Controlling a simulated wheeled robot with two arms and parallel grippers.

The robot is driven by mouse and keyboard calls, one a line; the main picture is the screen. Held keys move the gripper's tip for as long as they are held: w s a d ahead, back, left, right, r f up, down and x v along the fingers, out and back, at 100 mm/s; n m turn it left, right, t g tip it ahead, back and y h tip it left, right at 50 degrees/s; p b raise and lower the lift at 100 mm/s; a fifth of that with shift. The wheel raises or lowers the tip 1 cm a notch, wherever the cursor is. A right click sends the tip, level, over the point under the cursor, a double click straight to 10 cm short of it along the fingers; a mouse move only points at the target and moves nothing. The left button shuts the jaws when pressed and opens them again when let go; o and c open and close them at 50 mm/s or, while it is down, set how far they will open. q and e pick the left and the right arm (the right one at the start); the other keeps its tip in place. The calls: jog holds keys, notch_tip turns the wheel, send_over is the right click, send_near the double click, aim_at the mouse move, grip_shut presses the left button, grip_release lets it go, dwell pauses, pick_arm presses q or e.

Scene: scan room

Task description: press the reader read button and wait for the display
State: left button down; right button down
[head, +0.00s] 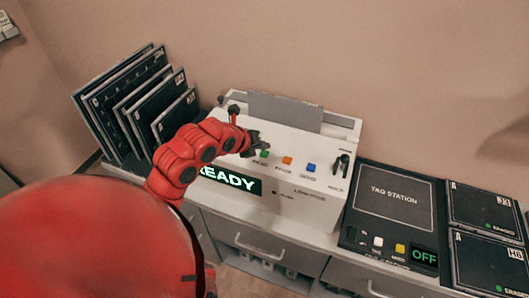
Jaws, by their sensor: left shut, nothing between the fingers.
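The reader (290,150) is a white box on the counter, with a grey plate standing at its back. Its sloped top has a green button (264,153), an orange button (287,160) and a blue button (311,168). The small labels under the buttons are too blurred to read surely. The display (240,184) on its front shows green letters, "EADY", with the left end hidden by my arm. My left gripper (257,142) is shut and empty, just above and left of the green button; I cannot tell if it touches. My right gripper is not in view.
Several dark panels (130,100) lean in a row at the left. A black tag station (393,197) with white and yellow buttons and an "OFF" display (424,257) is at the right, beside two dark cartridges (487,265). Drawers with handles (260,250) are below.

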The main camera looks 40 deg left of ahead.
aim_at(263, 155)
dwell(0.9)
pick_arm(q)
jog(key=shift+f+b, duration=0.45)
jog(key=shift+b, duration=0.3)
jog(key=shift+f+b, duration=0.5)
jog(key=shift+b, duration=0.15)
dwell(0.4)
jog(key=shift+r, duration=0.95)
jog(key=shift+r, duration=0.15)
jog(key=shift+r+p, duration=0.55)
jog(key=shift+r, duration=1.85)
